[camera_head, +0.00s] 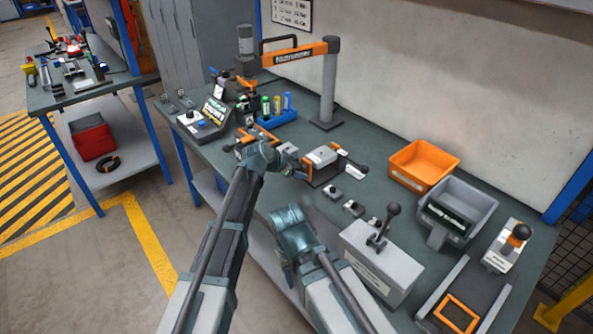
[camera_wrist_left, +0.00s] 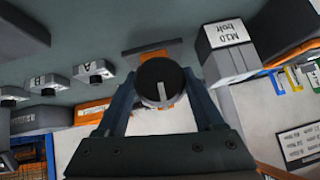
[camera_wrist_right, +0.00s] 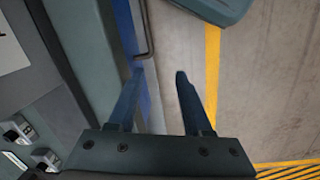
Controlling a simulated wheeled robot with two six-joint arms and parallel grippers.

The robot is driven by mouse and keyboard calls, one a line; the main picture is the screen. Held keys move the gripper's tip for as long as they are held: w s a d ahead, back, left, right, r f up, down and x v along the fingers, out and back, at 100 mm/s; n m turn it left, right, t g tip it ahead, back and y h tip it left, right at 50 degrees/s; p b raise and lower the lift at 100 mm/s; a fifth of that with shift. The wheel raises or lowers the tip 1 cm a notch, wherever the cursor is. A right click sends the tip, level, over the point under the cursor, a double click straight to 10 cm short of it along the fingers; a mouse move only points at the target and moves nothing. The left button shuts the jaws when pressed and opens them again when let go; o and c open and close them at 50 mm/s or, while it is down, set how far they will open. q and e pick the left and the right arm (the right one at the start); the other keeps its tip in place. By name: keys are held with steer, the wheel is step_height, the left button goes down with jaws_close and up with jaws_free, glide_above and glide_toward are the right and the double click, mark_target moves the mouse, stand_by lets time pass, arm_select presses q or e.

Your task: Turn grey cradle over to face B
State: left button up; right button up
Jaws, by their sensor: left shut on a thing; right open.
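My left gripper (camera_head: 285,150) is over the bench in the head view, at the left end of a fixture with an orange base. A grey block with a white top face (camera_head: 320,157), which looks like the grey cradle, sits in that fixture. In the left wrist view my left gripper (camera_wrist_left: 160,88) is shut on a round black knob (camera_wrist_left: 158,70) with a pale line. An orange and grey strip behind the knob is mostly hidden. I cannot read a face letter on the cradle. My right gripper (camera_wrist_right: 157,90) is open and empty, above the floor beside the bench.
A grey box with a black lever (camera_head: 378,260), an orange bin (camera_head: 425,163) and a grey bin (camera_head: 470,203) stand to the right. An orange arm on a post (camera_head: 328,85) stands behind. A white-labelled M10 box (camera_wrist_left: 230,45) is close by.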

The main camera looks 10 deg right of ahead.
arm_select(q)
steer(key=shift+c, duration=0.3)
steer(key=shift+w+g, duration=0.1)
steer(key=shift+g, duration=0.2)
steer(key=shift+w+a+f+n+g+h, duration=0.1)
steer(key=shift+n+g+h, duration=0.6)
steer(key=shift+g, duration=0.1)
steer(key=shift+n+g+h+b, duration=0.7)
steer(key=shift+g+h, duration=0.1)
steer(key=shift+g, duration=0.3)
steer(key=o, duration=1.4)
steer(key=shift+c, duration=0.2)
